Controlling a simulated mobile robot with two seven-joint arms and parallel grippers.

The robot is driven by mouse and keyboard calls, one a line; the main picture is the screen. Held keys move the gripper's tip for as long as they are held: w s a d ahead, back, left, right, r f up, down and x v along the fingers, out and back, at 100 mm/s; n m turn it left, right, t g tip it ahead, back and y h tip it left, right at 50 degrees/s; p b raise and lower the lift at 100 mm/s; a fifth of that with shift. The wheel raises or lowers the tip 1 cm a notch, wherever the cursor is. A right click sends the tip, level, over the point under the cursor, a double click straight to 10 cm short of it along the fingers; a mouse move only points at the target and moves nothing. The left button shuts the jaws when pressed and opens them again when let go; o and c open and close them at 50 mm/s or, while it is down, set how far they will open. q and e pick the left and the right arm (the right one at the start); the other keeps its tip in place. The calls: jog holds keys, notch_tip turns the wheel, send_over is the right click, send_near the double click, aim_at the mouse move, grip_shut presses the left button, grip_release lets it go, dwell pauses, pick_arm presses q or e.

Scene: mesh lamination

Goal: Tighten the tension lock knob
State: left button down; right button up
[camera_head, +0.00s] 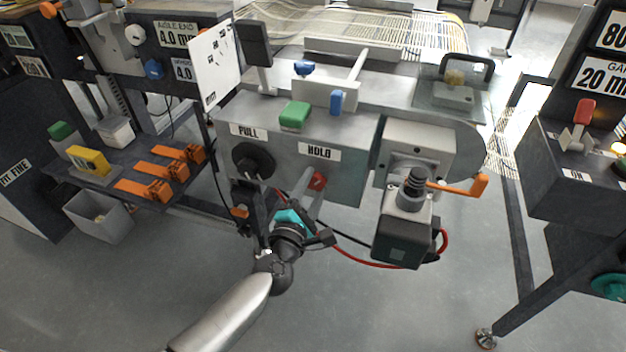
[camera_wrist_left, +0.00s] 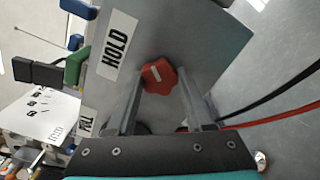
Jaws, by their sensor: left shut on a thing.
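The tension lock knob is a red lobed knob (camera_head: 317,180) on the front face of the grey machine, just below the HOLD label (camera_head: 318,151). In the left wrist view the red knob (camera_wrist_left: 159,76) sits between the two finger ends, with the HOLD label (camera_wrist_left: 117,45) beside it. My left gripper (camera_head: 314,181) reaches up from below and is shut on the knob. The fingers hide part of the knob's sides in the head view. My right gripper is not in view.
A black knob (camera_head: 253,161) under the PULL label is left of the red knob. A motor unit with an orange-handled crank (camera_head: 460,186) is to the right. Red and black cables (camera_head: 365,262) hang below. Green (camera_head: 295,115) and blue (camera_head: 336,102) parts are above.

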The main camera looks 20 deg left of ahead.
pick_arm(q)
jog(key=m+p, duration=0.2)
jog(key=m, duration=0.3)
jog(key=shift+m+p, duration=1.2)
jog(key=shift+m, duration=1.4)
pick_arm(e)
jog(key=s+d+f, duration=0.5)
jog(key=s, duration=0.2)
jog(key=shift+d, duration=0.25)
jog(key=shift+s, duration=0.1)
pick_arm(q)
jog(key=shift+c, duration=1.4)
grip_release()
